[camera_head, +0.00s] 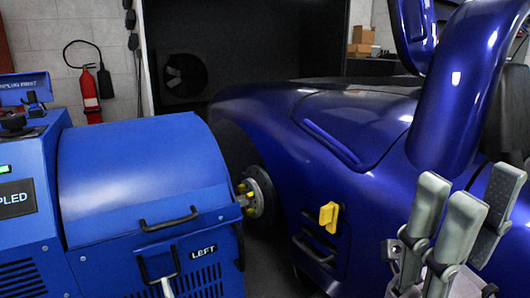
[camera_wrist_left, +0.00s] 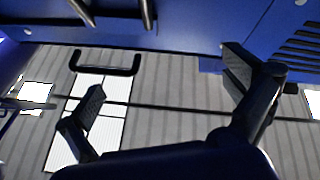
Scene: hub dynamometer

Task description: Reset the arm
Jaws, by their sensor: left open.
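My right gripper (camera_head: 465,210) is at the lower right of the head view, fingers pointing up and spread, with nothing visible between them. My left gripper (camera_wrist_left: 165,75) shows in the left wrist view with its two dark fingers wide apart and nothing between them. A dark bar handle (camera_wrist_left: 105,68) lies beyond the gap, nearer the left finger; contact is not visible. The blue dynamometer (camera_head: 140,170), marked LEFT, stands at the left of the head view, with black handles on its front. My blue arm links (camera_head: 465,85) rise at the upper right.
A blue car (camera_head: 330,140) fills the middle and right, close to the dynamometer. Its exposed hub (camera_head: 259,193) faces the dynamometer's side. A fire extinguisher (camera_head: 90,97) hangs on the back wall.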

